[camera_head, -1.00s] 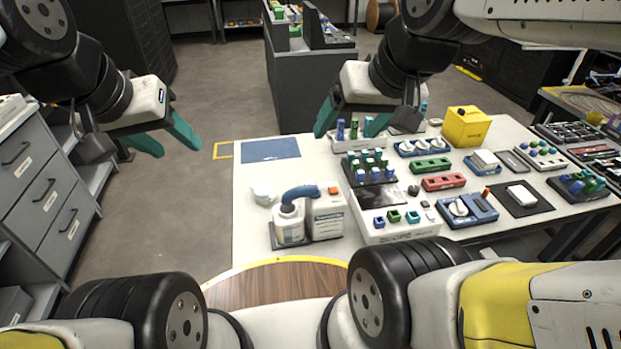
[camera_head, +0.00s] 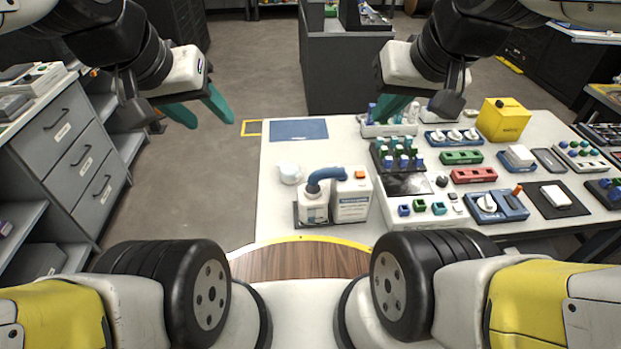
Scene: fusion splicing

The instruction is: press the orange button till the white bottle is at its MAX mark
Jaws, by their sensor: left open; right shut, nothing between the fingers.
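The white bottle (camera_head: 314,207) stands upright on a dark base near the front left of the white table. A blue hose (camera_head: 325,174) arches into its top from the white dispenser box (camera_head: 352,204) beside it. The orange button (camera_head: 360,174) is on top of that box. The bottle's MAX mark and liquid level are too small to make out. My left gripper (camera_head: 207,112) is open and empty, over the floor left of the table. My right gripper (camera_head: 386,106) is shut and empty, above the rear of the table, apart from the button.
A small white round item (camera_head: 289,173) sits left of the bottle. A blue mat (camera_head: 299,129) lies at the back left. Racks with green and blue items (camera_head: 397,152), a yellow box (camera_head: 503,119) and blue devices (camera_head: 497,206) crowd the right.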

